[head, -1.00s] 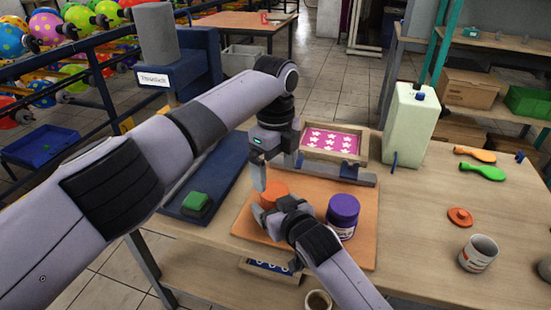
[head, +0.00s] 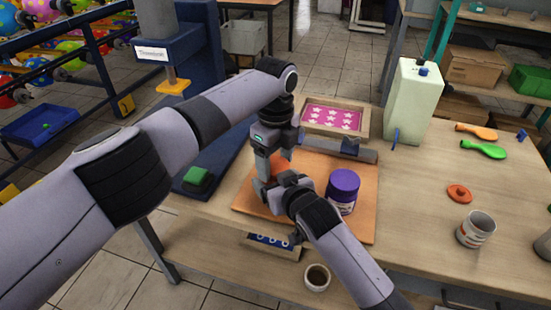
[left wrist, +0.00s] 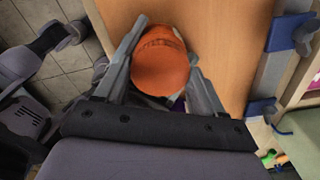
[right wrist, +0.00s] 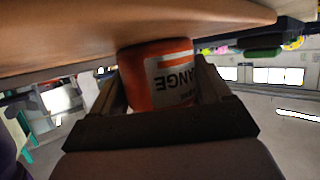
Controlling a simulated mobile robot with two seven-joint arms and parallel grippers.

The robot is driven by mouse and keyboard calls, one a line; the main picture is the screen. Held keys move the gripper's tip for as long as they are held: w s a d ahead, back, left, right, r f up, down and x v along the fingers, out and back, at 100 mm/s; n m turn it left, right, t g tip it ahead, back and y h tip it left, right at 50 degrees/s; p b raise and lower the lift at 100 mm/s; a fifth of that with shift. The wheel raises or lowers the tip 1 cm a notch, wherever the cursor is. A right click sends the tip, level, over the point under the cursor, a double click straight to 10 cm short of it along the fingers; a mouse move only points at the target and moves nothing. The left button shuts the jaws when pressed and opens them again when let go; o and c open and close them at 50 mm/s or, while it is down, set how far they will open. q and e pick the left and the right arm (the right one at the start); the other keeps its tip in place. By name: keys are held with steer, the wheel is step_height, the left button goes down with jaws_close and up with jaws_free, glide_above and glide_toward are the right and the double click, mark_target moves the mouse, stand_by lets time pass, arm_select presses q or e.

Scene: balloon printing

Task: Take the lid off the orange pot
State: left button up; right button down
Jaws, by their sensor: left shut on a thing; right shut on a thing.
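The orange pot (head: 283,157) stands on the orange-brown board (head: 362,222), mostly hidden by my grippers in the head view. Its orange lid (left wrist: 160,66) fills the space between the fingers of my left gripper (left wrist: 162,60), which comes from above and is shut on it. The lid sits on the pot, as far as I can tell. My right gripper (right wrist: 160,85) is shut on the pot's body, from the side, with the white label (right wrist: 175,80) showing between its fingers. In the head view the left gripper (head: 266,178) is just above the right one.
A purple-lidded jar (head: 342,188) stands close to the right of my right gripper. A framed pink star screen (head: 334,118) lies behind. A green block (head: 198,178) is at left.

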arm_select(q)
steer(key=shift+w+d+r+n, duration=0.1)
steer(key=shift+w+n, duration=0.05)
steer(key=shift+n, duration=1.55)
arm_select(e)
steer(key=shift+s+a, duration=0.1)
steer(key=shift+a, duration=0.05)
arm_select(q)
steer(key=o, duration=1.1)
steer(key=shift+o, duration=0.3)
arm_select(e)
steer(key=shift+d, duration=0.2)
arm_select(q)
steer(key=shift+r, duration=2.3)
steer(key=shift+c, duration=0.3)
step_height(320, 180, up, 3)
steer(key=m, duration=0.3)
arm_select(e)
steer(key=shift+a, duration=0.1)
arm_select(q)
steer(key=shift+m, duration=0.3)
steer(key=shift+f, duration=3.9)
